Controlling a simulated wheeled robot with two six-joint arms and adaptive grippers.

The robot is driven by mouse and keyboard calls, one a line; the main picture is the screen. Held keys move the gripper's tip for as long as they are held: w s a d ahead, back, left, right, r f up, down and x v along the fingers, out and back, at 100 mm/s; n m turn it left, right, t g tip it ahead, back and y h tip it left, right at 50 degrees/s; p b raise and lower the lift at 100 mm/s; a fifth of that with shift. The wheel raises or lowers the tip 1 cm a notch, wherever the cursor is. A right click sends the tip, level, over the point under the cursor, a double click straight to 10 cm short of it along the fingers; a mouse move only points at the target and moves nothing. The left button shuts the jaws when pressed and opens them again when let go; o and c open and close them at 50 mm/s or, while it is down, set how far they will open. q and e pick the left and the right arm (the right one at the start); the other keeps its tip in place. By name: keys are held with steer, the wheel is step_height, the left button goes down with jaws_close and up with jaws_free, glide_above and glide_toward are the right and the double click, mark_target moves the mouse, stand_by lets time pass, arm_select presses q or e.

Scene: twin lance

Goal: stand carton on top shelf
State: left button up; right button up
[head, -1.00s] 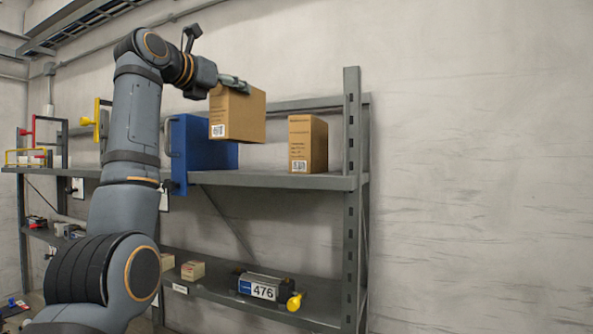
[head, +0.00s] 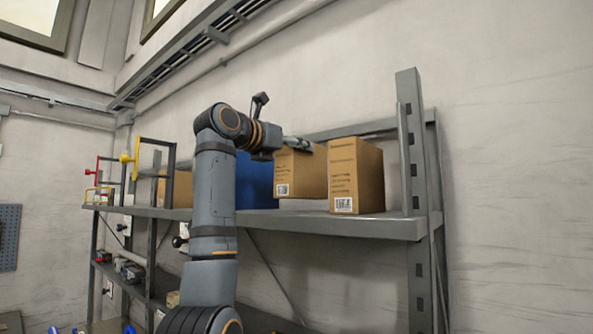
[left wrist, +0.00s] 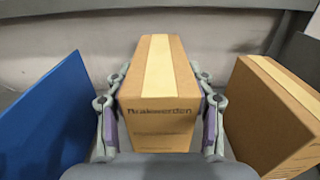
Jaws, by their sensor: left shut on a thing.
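My left gripper (head: 298,143) is shut on a brown carton (head: 299,174) from above. The carton is upright over the top shelf (head: 300,221), between a blue bin (head: 256,183) and a second brown carton (head: 357,176). My right gripper is not in view.
A grey upright post (head: 412,150) stands at the shelf's right end, just past the second carton. Another carton (head: 178,190) and red and yellow frames stand farther left. A lower shelf holds small boxes (head: 130,271). A rail (head: 372,127) runs behind the shelf.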

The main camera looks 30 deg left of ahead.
arm_select(q)
steer(key=shift+s+f, duration=0.25)
steer(key=shift+f, duration=0.25)
steer(key=shift+s+f, duration=0.2)
steer(key=shift+f, duration=0.25)
steer(key=shift+s+f, duration=0.5)
steer(key=shift+w, duration=0.2)
steer(key=o, duration=1.2)
steer(key=shift+w+f, duration=0.1)
steer(key=shift+f, duration=0.05)
steer(key=shift+o, duration=1.3)
steer(key=shift+s, duration=0.2)
steer(key=s+b, duration=0.1)
steer(key=b, duration=0.1)
steer(key=s+b, duration=0.2)
steer(key=b, duration=0.1)
steer(key=shift+s+a+f, duration=0.1)
steer(key=shift+s+f, duration=0.2)
steer(key=shift+f, duration=0.1)
steer(key=b, duration=0.3)
glide_toward(284, 162)
steer(key=shift+w+r, duration=0.35)
steer(key=shift+r, duration=0.05)
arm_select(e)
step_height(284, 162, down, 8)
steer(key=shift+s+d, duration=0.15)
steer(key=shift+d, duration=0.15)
